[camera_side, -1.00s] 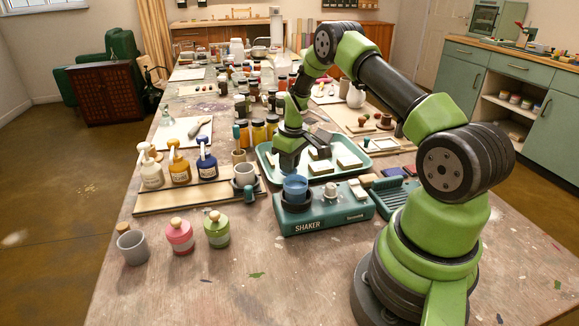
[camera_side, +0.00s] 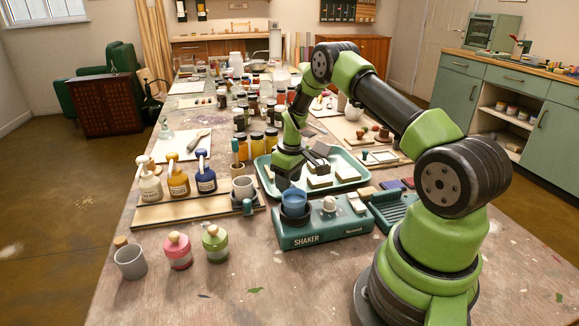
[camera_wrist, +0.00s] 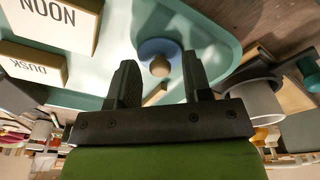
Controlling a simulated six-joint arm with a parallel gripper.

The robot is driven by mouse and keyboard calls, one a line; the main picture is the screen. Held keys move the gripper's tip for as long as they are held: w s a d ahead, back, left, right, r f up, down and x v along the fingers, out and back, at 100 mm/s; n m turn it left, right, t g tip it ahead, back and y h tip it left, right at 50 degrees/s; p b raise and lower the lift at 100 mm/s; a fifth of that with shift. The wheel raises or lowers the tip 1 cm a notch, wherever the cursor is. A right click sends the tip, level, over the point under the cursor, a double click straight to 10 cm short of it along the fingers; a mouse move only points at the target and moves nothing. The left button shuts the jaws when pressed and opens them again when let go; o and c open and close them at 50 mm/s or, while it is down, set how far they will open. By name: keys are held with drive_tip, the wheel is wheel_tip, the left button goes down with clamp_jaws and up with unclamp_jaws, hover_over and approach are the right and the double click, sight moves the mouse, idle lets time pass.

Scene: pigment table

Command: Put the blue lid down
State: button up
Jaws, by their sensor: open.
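The blue lid (camera_wrist: 150,47) shows in the wrist view with a round cork-coloured knob on top. It appears to lie flat on the green tray (camera_wrist: 220,45), close to the tray's rounded corner. My gripper (camera_wrist: 160,80) is open, with one finger on each side of the knob in the picture. I cannot tell whether a finger still touches it. In the side view my gripper (camera_side: 302,172) is low over the left part of the tray (camera_side: 358,180), and the lid is hidden there.
White labelled blocks stand in the tray, including NOON (camera_wrist: 55,18) and DUSK (camera_wrist: 32,62). The shaker (camera_side: 335,232) with a blue cup (camera_side: 294,198) is just in front.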

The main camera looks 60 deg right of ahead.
drive_tip(key=s+a+r+m+t, duration=0.1)
drive_tip(key=a+r, duration=0.3)
drive_tip(key=r, duration=0.7)
drive_tip(key=s+a+r+t, duration=0.1)
drive_tip(key=a+r, duration=0.4)
drive_tip(key=r, duration=0.6)
drive_tip(key=s+a+r+m+t+y, duration=0.1)
drive_tip(key=s+a+r, duration=0.3)
drive_tip(key=s+a, duration=0.4)
drive_tip(key=s+a+r+m+t+y, duration=0.1)
drive_tip(key=s+a+r+t, duration=0.1)
drive_tip(key=s+a, duration=0.5)
drive_tip(key=s+r, duration=0.1)
drive_tip(key=s, duration=0.2)
drive_tip(key=shift+a+r+t, duration=0.4)
